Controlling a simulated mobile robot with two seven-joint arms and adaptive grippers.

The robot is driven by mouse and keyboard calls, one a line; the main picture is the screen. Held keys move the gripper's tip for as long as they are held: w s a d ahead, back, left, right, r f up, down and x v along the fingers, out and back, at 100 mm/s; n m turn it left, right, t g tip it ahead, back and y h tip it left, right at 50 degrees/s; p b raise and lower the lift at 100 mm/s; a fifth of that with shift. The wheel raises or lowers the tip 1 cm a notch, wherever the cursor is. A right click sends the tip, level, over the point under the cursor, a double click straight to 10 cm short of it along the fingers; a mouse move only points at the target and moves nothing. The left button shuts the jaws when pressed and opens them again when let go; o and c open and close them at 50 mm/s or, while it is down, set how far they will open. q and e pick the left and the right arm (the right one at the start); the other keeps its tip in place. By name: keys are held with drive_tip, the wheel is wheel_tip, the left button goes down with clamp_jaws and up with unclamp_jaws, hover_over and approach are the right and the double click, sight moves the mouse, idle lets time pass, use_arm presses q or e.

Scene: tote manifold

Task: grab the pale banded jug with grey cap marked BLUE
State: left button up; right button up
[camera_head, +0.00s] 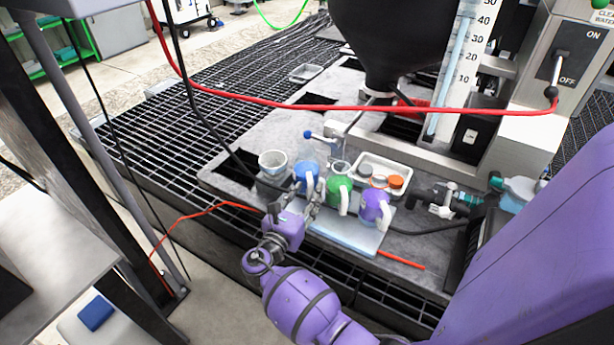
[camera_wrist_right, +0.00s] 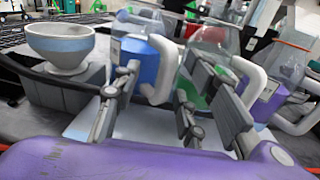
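A clear jug with a blue lower part and pale handle (camera_head: 307,174) stands beside a green one (camera_head: 339,188) and a purple one (camera_head: 374,207). I cannot read a BLUE mark or see a grey cap on any jug. My right gripper (camera_head: 293,206) is open at the blue jug's near side. In the right wrist view, the blue jug (camera_wrist_right: 137,62) stands beyond the parted fingers (camera_wrist_right: 162,92), and its handle shows between them. Contact cannot be told. A pale banded cup (camera_head: 272,160) sits on a dark block to the left. My left gripper is out of view.
A white tray (camera_head: 405,165) behind the jugs holds a grey cap (camera_head: 365,171) and an orange one (camera_head: 397,181). A pale blue mat (camera_head: 345,233) lies under the jugs. A black hopper (camera_head: 385,50) and red cable (camera_head: 300,104) hang above. Pipe fittings (camera_head: 445,198) lie right.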

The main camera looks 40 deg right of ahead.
clamp_jaws()
drive_tip(key=shift+r, duration=0.1)
idle(0.3)
